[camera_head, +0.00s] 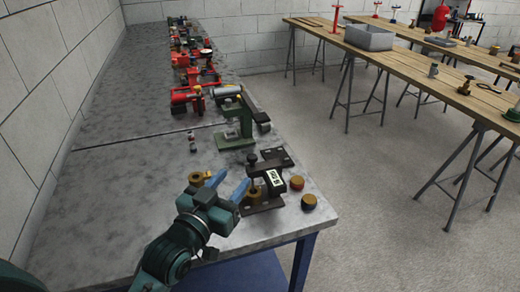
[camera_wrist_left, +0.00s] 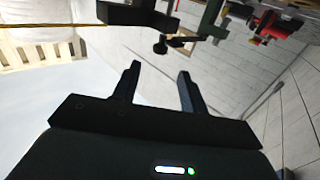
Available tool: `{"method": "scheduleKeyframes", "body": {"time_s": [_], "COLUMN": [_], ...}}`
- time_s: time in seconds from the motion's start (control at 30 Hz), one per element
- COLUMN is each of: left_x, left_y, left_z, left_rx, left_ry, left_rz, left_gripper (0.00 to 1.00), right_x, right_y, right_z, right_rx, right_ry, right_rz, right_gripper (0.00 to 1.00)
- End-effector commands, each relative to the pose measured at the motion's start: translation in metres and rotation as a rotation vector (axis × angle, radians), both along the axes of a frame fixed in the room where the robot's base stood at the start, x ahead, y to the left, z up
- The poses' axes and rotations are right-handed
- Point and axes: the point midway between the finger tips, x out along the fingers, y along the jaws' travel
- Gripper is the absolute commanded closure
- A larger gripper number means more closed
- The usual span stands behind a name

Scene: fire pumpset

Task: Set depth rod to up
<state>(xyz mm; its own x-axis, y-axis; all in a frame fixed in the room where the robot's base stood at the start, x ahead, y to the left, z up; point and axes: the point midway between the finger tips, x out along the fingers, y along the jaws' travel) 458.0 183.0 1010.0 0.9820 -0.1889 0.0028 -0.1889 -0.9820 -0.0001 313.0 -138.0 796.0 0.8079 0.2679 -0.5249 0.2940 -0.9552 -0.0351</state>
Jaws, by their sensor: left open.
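My left gripper (camera_head: 229,184) is open, with its two blue fingers apart over the near part of the grey bench. Its fingers also show in the left wrist view (camera_wrist_left: 160,70), with nothing between them. A dark metal fixture (camera_head: 262,196) with a black knob (camera_head: 253,161) and a white label stands just right of the fingers. A dark knob (camera_wrist_left: 160,46) shows beyond the fingertips in the left wrist view. A green stand (camera_head: 236,140) is behind the fixture. I cannot tell for sure which part is the depth rod. My right gripper is not in view.
Brass-coloured round pieces (camera_head: 297,182) lie by the fixture near the bench's right edge. Red tools (camera_head: 187,98) crowd the back of the grey bench (camera_head: 130,190). Its left side is clear. Wooden tables (camera_head: 405,70) stand across the floor.

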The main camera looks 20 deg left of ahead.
Motion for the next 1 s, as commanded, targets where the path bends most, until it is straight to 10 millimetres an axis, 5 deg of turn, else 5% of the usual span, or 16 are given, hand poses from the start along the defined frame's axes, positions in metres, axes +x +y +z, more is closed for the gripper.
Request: {"method": "scheduleKeyframes", "body": {"time_s": [0.5, 1.0], "left_x": [0.098, 0.116], "left_y": [-0.02, -0.023], "left_z": [0.001, -0.001], "left_rx": [0.0, 0.001], "left_ry": [0.001, 0.003], "left_rz": [-0.001, -0.002], "left_gripper": [0.57, 0.57], "right_x": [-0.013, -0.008], "right_y": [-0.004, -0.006], "right_z": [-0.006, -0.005], "right_rx": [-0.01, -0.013], "right_ry": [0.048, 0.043], "right_rz": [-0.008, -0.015], "right_gripper": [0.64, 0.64]}}
